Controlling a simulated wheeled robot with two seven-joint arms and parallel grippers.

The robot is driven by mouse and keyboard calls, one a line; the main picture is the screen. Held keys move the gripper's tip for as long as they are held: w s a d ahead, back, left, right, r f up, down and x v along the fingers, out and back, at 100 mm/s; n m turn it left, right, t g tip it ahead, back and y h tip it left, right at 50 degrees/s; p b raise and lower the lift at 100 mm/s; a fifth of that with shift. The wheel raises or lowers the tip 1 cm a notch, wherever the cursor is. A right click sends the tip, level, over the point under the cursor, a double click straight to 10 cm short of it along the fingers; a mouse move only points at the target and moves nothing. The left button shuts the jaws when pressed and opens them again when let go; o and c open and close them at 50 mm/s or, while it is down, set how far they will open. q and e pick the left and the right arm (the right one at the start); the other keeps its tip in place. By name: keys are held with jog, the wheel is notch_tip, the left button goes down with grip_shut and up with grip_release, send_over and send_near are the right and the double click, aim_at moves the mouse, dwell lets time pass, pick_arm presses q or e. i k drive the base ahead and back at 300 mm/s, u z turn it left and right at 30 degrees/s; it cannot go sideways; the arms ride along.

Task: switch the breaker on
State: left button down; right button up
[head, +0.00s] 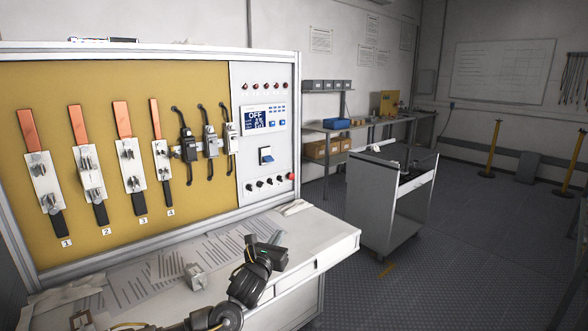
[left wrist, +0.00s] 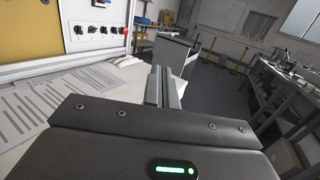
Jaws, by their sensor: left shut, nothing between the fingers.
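The breaker (head: 266,156) is a small white block with a blue lever on the grey control panel (head: 282,205), under a blue display (head: 256,119) that reads OFF. In the left wrist view a bit of blue on the panel shows at the top edge, probably the breaker's lower end. My left gripper (head: 277,240) is over the desk's right part, below and apart from the breaker. In the left wrist view its fingers (left wrist: 165,86) are together with nothing between them. My right gripper is in neither view.
Black knobs (head: 266,184) and a red button (head: 292,177) sit below the breaker. Papers (head: 150,275) and a small grey block (head: 195,277) lie on the desk. A cart (head: 365,200) stands to the right.

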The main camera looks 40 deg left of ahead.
aim_at(267, 159)
jog(key=i, duration=3.5)
jog(key=u, duration=1.95)
